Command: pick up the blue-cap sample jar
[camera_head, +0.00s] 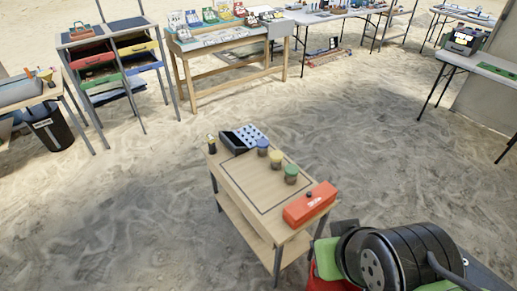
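The blue-cap sample jar (263,147) stands upright on a small wooden table (245,185) in the middle of the head view. It is near the right side of a dark tray. A jar with a yellowish-brown cap (277,159) stands close beside it, toward the front right. A green-cap jar (291,174) stands further along the same row. My gripper does not show in this view, and nothing is seen touching the jars.
On the same table are a dark tray with a dotted pale-blue panel (250,134), a small dark bottle (212,145) and a red box (310,204). The tabletop's left middle is bare. Sand surrounds the table. Workbenches (230,47) and a drawer rack (108,45) stand behind.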

